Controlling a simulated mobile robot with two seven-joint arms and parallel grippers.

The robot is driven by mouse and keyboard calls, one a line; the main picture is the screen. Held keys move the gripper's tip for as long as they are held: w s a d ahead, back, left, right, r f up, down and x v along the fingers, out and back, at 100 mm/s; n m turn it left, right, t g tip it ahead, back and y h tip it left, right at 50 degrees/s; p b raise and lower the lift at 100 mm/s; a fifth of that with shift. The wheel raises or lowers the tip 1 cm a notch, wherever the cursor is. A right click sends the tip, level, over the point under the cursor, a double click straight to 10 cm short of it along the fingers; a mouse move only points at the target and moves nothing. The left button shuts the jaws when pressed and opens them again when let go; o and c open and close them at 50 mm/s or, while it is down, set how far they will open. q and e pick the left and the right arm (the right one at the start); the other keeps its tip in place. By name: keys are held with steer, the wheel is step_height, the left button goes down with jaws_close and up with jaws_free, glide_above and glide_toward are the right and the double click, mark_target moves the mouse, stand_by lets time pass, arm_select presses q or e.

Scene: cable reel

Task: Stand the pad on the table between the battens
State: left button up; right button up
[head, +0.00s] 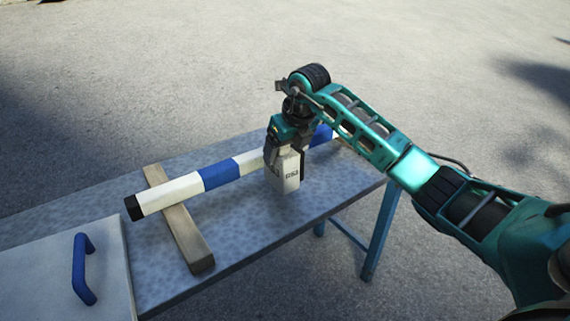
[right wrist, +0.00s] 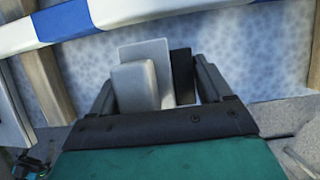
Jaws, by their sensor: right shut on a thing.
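The pad (head: 289,175) is a pale grey block with dark marking, upright in my right gripper (head: 285,160), which is shut on it. In the right wrist view the pad (right wrist: 134,88) shows between the fingers. It is at or just above the table (head: 240,215); I cannot tell if it touches. One wooden batten (head: 180,225) lies to its left; the other is mostly hidden behind my arm in the head view. In the right wrist view battens show at the left (right wrist: 48,65) and right edge (right wrist: 315,75). My left gripper is not in view.
A blue and white striped pole (head: 185,189) with a black end lies across the battens, just behind the pad. A pale panel (head: 40,285) with a blue handle (head: 82,270) is at the left front.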

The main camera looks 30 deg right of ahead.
step_height(320, 180, down, 3)
steer(key=shift+f+b, duration=0.2)
steer(key=shift+b, duration=0.1)
steer(key=shift+f, duration=0.2)
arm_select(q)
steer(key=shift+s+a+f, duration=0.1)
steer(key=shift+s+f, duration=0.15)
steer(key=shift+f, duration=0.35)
arm_select(e)
steer(key=o, duration=1.7)
steer(key=shift+f, duration=0.15)
